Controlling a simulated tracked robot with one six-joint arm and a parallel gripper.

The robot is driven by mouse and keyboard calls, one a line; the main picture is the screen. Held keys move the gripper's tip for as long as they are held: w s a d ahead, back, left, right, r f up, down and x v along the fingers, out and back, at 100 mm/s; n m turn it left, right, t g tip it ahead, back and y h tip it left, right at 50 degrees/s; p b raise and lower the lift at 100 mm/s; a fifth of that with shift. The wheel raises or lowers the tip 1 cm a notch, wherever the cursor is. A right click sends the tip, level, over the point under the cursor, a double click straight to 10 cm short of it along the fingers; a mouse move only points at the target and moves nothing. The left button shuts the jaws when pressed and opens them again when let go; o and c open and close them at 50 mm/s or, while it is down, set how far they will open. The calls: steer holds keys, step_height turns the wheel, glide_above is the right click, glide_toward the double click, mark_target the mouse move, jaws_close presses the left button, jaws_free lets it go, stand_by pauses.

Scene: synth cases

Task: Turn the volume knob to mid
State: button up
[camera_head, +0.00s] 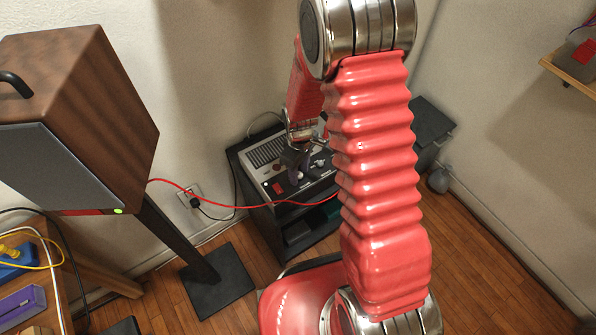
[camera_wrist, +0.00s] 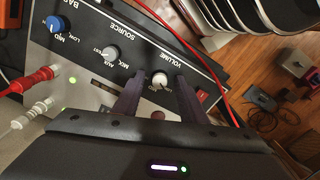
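The volume knob (camera_wrist: 159,79) is a small pale round knob on a grey control panel (camera_wrist: 90,85). The panel appears upside down in the wrist view, with "VOLUME" printed by the knob; its pointer is too small to read. My gripper (camera_wrist: 160,77) is open, its two dark fingers on either side of the knob. Small gaps seem to show between knob and fingers; contact is not clear. In the head view, my gripper (camera_head: 297,160) is low over the panel device (camera_head: 262,152), and the volume knob cannot be singled out.
A grey source knob (camera_wrist: 110,52) and a blue-capped knob (camera_wrist: 55,24) share the panel. Red and white plugs (camera_wrist: 30,80) stick out at the left. A red cable (camera_head: 225,202) runs from the large wooden speaker (camera_head: 85,95) toward the device's stand. Wooden floor (camera_head: 500,260) lies open at right.

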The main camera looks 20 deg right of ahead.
steer(key=shift+c, duration=0.7)
jaws_close()
steer(key=shift+a, duration=0.2)
steer(key=shift+d, duration=0.1)
